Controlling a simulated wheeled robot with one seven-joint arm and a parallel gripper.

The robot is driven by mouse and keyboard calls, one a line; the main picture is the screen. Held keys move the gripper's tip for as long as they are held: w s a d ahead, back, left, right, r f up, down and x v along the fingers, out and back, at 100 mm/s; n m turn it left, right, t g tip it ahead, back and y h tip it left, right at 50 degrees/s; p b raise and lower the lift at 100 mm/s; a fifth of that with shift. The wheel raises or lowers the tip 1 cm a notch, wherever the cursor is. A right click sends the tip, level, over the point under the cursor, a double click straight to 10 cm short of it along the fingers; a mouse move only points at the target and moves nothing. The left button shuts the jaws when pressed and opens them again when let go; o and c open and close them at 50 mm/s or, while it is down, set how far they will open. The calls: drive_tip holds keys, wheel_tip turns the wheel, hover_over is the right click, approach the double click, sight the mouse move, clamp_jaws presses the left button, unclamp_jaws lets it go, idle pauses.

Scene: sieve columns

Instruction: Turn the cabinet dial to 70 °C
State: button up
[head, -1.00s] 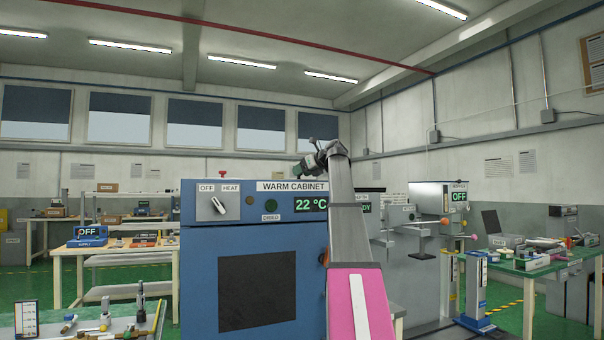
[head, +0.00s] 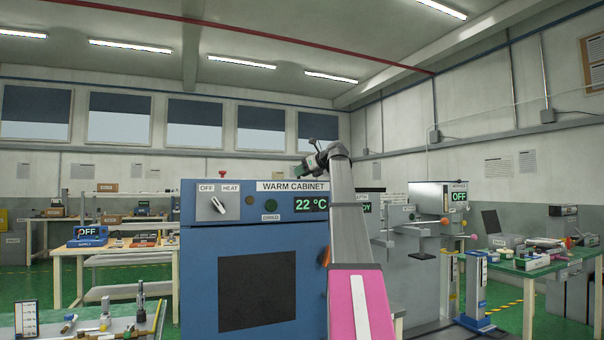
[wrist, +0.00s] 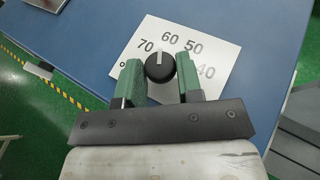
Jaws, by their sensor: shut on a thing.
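The warm cabinet (head: 205,270) is a blue box in the middle of the head view. Its display (head: 311,205) reads 22 °C. In the wrist view the black round dial (wrist: 160,67) sits on a white scale card (wrist: 215,60) marked 70, 60, 50 and 40. The dial's white mark points up in the picture, roughly between 70 and 60. My gripper (wrist: 160,62) has its green fingers on either side of the dial, shut on it. In the head view my gripper (head: 308,166) is at the cabinet's top edge, and the dial is hidden there.
An OFF/HEAT switch (head: 217,206) is on the cabinet's front, with an orange door handle (head: 325,256) at its right side. A workbench (head: 80,335) with small tools stands at lower left. Grey equipment (head: 400,270) stands right of my arm.

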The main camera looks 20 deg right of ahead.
drive_tip(key=n+g+y, duration=0.3)
drive_tip(key=shift+w+d+n, duration=0.3)
drive_tip(key=shift+w+n, duration=0.05)
drive_tip(key=shift+n, duration=0.05)
drive_tip(key=shift+w+n+g+y, duration=0.1)
drive_tip(key=shift+n+g+y, duration=0.9)
drive_tip(key=shift+n+g, duration=0.55)
drive_tip(key=o, duration=0.9)
